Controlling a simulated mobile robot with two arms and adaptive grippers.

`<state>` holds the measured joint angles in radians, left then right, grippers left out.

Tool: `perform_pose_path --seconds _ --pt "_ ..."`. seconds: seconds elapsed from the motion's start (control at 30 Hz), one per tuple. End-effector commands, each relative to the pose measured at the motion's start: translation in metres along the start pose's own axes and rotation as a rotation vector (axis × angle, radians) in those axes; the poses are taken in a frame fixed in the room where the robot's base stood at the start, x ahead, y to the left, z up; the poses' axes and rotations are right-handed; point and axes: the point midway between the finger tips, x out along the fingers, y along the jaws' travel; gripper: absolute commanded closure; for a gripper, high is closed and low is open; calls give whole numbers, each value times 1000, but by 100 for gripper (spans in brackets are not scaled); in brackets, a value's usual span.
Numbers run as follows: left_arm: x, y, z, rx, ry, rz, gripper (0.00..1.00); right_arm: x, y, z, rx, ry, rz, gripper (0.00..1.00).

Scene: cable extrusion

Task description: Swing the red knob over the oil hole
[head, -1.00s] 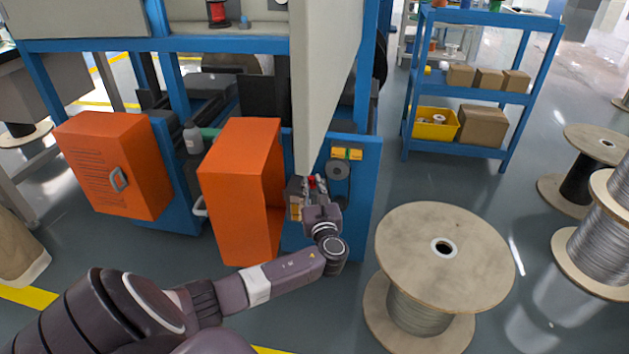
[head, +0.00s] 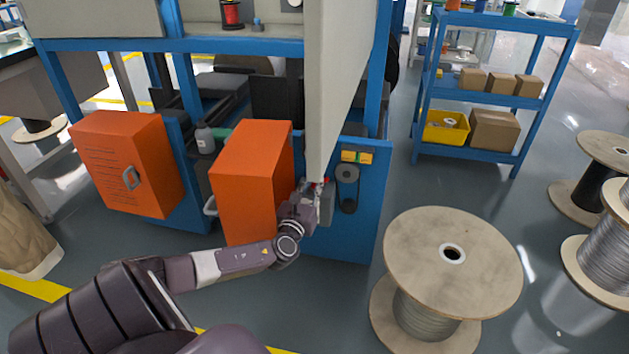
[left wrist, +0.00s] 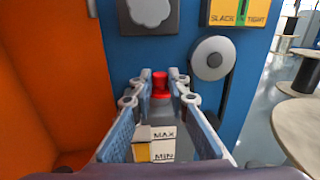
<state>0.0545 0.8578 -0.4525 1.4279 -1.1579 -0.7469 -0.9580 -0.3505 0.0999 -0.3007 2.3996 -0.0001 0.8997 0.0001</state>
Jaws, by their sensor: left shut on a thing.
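The red knob (left wrist: 160,84) stands at the front of the blue machine, above a box with a MAX/MIN level gauge (left wrist: 157,144). My left gripper (left wrist: 160,97) is shut on the knob, with one finger on each side of it. In the head view, my left gripper (head: 319,184) is at the machine front, right of an open orange door, and the knob (head: 326,180) shows only as a small red spot. I cannot make out the oil hole. My right gripper is not in view.
The orange door (head: 250,185) stands close left of my left wrist. A pale panel (head: 335,80) hangs just above the gripper. A large wooden spool (head: 453,290) stands on the floor at right.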

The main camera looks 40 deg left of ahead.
Motion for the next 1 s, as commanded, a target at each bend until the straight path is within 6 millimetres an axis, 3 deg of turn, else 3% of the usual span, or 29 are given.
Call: perform_pose_path --seconds 0.2,0.23,0.4,0.77,1.0 --pt "0 0 -1 -1 2 0 100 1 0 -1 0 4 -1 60" --pt "0 0 -1 -1 2 0 84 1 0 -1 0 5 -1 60" --pt "0 0 0 -1 1 1 67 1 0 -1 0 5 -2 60" --pt "0 -2 1 -3 0 20 67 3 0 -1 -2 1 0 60" --pt "-3 -14 1 -11 -4 164 67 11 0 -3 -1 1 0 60"
